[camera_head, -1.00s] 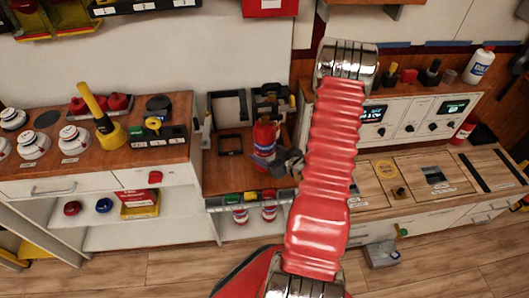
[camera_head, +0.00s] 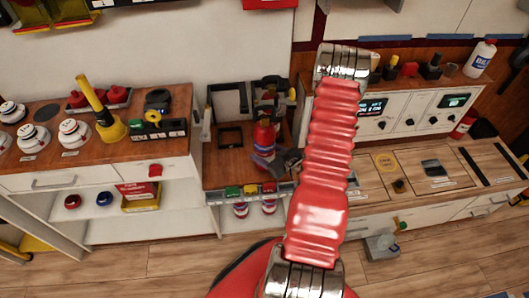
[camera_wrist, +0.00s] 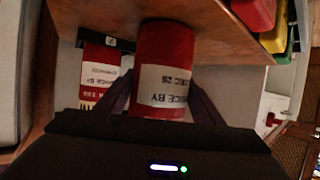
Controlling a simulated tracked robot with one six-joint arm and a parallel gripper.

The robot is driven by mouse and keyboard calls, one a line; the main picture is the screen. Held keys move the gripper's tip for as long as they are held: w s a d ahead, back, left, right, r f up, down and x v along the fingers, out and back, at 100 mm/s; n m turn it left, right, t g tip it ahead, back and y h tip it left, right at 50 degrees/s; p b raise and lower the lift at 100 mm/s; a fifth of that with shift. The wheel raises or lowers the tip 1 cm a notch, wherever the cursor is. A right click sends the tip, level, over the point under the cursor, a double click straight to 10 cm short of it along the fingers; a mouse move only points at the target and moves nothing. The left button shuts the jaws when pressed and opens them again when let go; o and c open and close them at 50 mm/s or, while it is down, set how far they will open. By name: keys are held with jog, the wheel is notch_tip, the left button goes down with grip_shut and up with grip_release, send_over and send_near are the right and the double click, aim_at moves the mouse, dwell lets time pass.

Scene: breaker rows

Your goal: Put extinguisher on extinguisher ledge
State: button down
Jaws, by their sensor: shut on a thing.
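A red extinguisher (camera_head: 264,136) with a white label band stands out at the wooden bay between the two counters in the head view. It also shows in the wrist view (camera_wrist: 165,50), between the dark fingers of my gripper (camera_head: 285,160). My gripper is shut on it from the right side. The wooden ledge surface (camera_head: 221,174) lies behind and below it; whether the extinguisher's base touches the wood cannot be told. My red ribbed arm hides the area just right of it.
Two red-and-white canisters (camera_head: 240,209) stand on the shelf below the ledge. Green, yellow and red blocks (camera_head: 250,190) line the ledge's front edge. A black square frame (camera_head: 230,137) lies at the back left. A control console (camera_head: 420,110) stands right.

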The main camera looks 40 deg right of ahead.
jog(key=c, duration=0.5)
grip_release()
jog(key=shift+v, duration=6)
